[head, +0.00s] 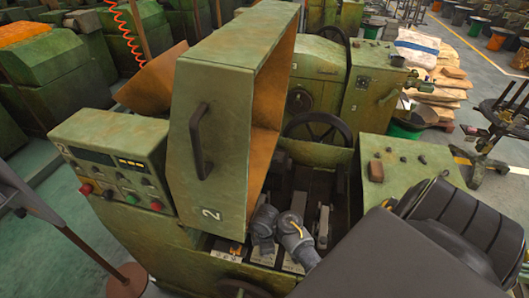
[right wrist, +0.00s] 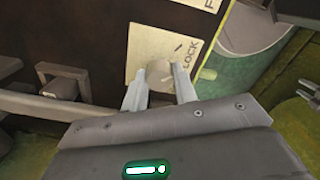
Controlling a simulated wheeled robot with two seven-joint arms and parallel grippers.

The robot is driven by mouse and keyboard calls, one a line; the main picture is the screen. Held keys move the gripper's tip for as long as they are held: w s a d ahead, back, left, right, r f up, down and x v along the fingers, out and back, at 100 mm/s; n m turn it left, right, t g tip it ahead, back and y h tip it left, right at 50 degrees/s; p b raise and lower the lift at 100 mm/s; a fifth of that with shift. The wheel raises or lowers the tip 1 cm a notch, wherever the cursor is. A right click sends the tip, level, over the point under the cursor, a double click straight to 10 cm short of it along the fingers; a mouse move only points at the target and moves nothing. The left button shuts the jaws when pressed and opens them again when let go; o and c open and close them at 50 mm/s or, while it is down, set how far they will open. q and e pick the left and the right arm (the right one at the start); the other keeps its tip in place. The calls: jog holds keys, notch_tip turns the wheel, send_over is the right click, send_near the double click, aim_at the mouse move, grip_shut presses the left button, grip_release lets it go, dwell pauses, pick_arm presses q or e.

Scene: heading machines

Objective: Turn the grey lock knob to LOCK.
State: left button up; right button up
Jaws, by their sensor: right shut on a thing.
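The grey lock knob (right wrist: 159,70) shows in the right wrist view as a small rounded grey shape in front of a cream plate (right wrist: 150,48). The word LOCK is printed on the plate, up and right of the knob. A short dark mark lies between the knob and that word. My right gripper (right wrist: 159,84) has one finger on each side of the knob and is shut on it. The knob's pointer is not clear, so I cannot tell its exact setting. I cannot pick out the knob or fingertips in the head view. My left gripper is not in view.
A raised green guard (head: 215,130) with a black handle stands over the machine's open bay. A control box (head: 115,160) with buttons is at left. A handwheel (head: 318,130) stands behind the bay.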

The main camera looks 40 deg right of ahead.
jog(key=shift+s+f+n, duration=0.1)
jog(key=shift+s+n, duration=0.05)
jog(key=shift+n, duration=1.85)
jog(key=o, duration=1)
